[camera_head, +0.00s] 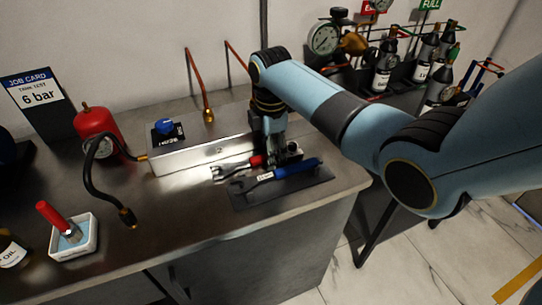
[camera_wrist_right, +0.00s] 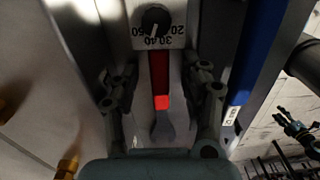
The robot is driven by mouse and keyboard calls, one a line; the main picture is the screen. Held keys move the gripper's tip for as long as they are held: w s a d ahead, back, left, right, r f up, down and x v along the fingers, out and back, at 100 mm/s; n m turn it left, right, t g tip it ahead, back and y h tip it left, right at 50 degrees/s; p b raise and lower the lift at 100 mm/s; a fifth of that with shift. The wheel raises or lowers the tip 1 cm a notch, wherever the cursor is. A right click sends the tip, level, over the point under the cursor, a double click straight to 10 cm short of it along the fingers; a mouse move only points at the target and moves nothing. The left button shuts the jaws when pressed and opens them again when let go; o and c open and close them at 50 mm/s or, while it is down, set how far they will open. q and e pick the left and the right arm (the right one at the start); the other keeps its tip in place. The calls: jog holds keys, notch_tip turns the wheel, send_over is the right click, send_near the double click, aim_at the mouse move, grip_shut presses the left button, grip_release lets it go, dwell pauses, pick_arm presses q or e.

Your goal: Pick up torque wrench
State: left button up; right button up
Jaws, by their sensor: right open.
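The other is a blue-handled wrench (camera_head: 298,168), seen at the right in the wrist view (camera_wrist_right: 258,55). My right gripper (camera_head: 274,160) points down over the red handle and partly hides it. In the wrist view its open fingers (camera_wrist_right: 160,92) stand either side of the red handle (camera_wrist_right: 160,75).
A metal box (camera_head: 200,155) with a blue knob (camera_head: 165,126) stands just left of my right gripper. A red cylinder (camera_head: 95,125) with a gauge and black hose stands farther left. A white tray (camera_head: 75,240) sits at front left. The front middle bench is clear.

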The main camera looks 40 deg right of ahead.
grip_shut()
dwell(0.3)
jog(key=shift+r, duration=0.1)
jog(key=shift+w+r, duration=0.1)
jog(key=shift+r, duration=0.15)
jog(key=r, duration=0.3)
jog(key=shift+d+r, duration=0.2)
jog(key=shift+r, duration=0.2)
jog(key=s+d+r, duration=0.6)
jog(key=s+d, duration=0.1)
jog(key=d, duration=0.1)
jog(key=shift+s+d+r, duration=0.25)
jog(key=shift+d+r, duration=0.05)
jog(key=shift+d, duration=0.05)
